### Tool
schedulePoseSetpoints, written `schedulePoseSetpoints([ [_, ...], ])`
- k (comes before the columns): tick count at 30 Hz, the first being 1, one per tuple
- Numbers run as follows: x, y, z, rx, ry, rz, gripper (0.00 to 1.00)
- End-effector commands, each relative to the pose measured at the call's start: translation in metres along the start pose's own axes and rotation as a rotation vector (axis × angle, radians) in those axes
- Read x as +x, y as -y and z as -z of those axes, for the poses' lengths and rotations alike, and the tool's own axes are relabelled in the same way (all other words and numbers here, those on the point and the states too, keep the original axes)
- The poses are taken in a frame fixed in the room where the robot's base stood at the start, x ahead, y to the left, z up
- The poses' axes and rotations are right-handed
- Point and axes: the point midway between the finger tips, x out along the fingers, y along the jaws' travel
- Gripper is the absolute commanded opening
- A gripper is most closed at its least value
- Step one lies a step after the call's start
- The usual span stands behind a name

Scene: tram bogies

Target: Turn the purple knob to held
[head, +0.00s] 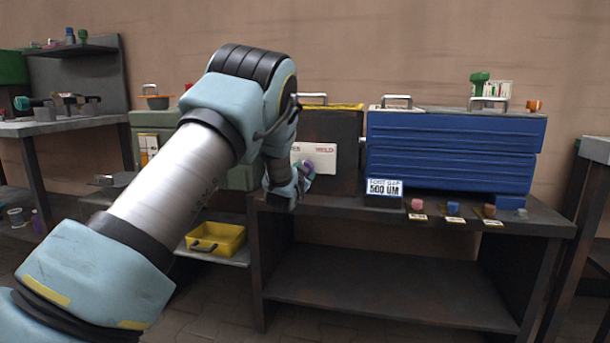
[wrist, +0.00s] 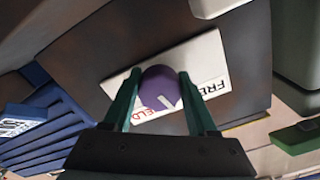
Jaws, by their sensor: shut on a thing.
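The purple knob (wrist: 158,86) is round, with a white pointer line on its face, and sits on a white label plate (wrist: 200,55). In the wrist view its line points down and slightly right, between red lettering ending in "ELD" at the lower left and black "FRE" at the right. My gripper (wrist: 159,77) is shut on the knob, one green finger on each side. In the head view the plate (head: 322,152) shows on the dark box's front, with my gripper (head: 303,172) against it, largely covering the knob.
The dark box (head: 346,128) stands on a dark bench (head: 400,207), left of a blue ribbed cabinet (head: 455,150). A yellow tray (head: 216,240) lies on a lower shelf at left.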

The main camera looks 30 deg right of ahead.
Motion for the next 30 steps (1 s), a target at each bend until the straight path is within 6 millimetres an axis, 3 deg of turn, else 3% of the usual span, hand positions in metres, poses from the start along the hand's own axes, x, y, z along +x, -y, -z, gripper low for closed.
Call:
schedulePoseSetpoints([
  [18,-0.0001,0.0007,0.0000,0.582,-0.001,-0.002,0.02],
  [30,-0.0001,0.0023,0.0011,0.857,-0.001,-0.001,0.02],
])
